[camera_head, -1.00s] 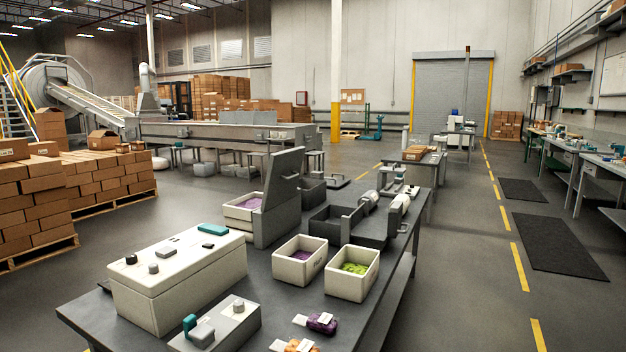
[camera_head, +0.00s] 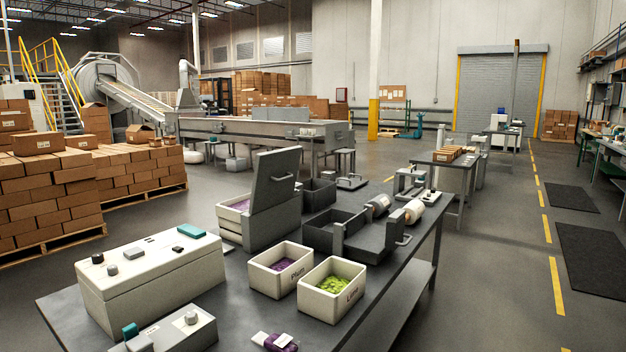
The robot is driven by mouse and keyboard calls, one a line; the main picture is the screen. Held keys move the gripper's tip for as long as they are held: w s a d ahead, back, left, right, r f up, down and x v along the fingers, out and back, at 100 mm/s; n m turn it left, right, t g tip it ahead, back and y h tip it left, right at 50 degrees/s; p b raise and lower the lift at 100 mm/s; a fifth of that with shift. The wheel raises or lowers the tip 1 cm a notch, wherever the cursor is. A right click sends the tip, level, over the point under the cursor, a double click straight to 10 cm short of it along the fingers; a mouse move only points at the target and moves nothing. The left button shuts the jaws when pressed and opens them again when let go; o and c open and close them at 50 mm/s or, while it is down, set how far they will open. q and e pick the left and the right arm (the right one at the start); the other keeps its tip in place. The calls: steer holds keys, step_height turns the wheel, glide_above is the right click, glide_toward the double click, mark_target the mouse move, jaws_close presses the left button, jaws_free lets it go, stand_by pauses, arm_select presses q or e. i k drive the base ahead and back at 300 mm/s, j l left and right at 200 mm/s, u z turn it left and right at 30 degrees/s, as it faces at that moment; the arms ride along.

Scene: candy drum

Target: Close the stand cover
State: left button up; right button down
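Neither of my grippers is in view.
The dark table (camera_head: 240,318) carries a white box with knobs (camera_head: 150,285), a Plum bin (camera_head: 262,277), a Lime bin (camera_head: 318,308) and an open dark tray with handles (camera_head: 378,250). Stacked cartons (camera_head: 60,195) stand at the left. The floor aisle (camera_head: 480,280) right of the table is clear.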

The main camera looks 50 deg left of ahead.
mark_target(275, 173)
steer(key=i+l+u, duration=0.15)
steer(key=i, duration=0.35)
steer(key=i+l+u, duration=0.1)
steer(key=i+l, duration=0.15)
steer(key=i, duration=0.25)
steer(key=i+u, duration=0.3)
steer(key=i, duration=0.25)
steer(key=i+u, duration=0.25)
steer(key=i, duration=0.25)
steer(key=i+u, duration=0.2)
steer(key=u, duration=0.15)
steer(key=i+l+u, duration=0.1)
steer(key=i+u, duration=0.2)
steer(key=i+l+u, duration=0.1)
steer(key=u, duration=1.55)
